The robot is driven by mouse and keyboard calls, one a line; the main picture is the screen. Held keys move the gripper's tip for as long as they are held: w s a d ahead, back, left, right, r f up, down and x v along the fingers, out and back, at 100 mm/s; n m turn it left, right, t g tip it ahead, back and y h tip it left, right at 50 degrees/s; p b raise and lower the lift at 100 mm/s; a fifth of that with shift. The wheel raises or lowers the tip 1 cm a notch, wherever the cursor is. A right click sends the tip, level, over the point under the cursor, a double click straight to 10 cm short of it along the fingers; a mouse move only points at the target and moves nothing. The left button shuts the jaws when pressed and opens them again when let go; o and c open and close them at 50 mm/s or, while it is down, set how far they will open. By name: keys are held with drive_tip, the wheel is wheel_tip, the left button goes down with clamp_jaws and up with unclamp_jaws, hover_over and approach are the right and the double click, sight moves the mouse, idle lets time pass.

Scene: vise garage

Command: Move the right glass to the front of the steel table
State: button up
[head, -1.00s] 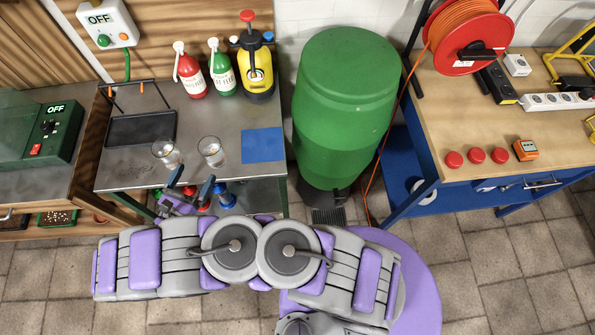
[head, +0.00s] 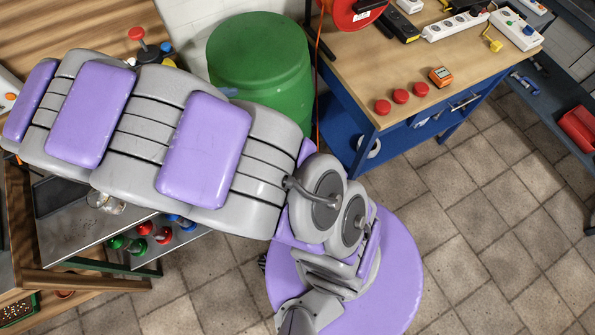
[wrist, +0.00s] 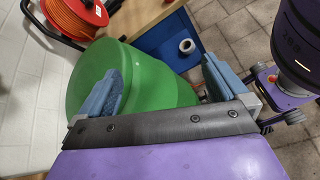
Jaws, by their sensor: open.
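The steel table (head: 62,228) shows at the lower left of the head view, mostly covered by my arm. Clear glass (head: 103,201) shows at the arm's lower edge on the table; I cannot tell whether this is one glass or both, or which is the right one. In the wrist view my gripper (wrist: 160,88) has its two blue fingers wide apart with nothing between them. Beyond them is a green barrel, not a glass.
The green barrel (head: 262,65) stands between the steel table and a wooden-topped blue workbench (head: 350,85). Red, green and blue knobs (head: 144,229) sit at the steel table's front side. Tiled floor at the right is open.

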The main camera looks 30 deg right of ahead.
drive_tip(key=s+d+r+m+g+y, duration=0.35)
drive_tip(key=s+d+m+y, duration=0.3)
drive_tip(key=s, duration=0.45)
drive_tip(key=s+a+r+m+t+y, duration=0.2)
drive_tip(key=s+m+y, duration=0.4)
drive_tip(key=s, duration=0.5)
drive_tip(key=shift+s+a, duration=0.3)
drive_tip(key=shift+s, duration=0.1)
drive_tip(key=shift+r, duration=0.1)
drive_tip(key=shift+c, duration=0.3)
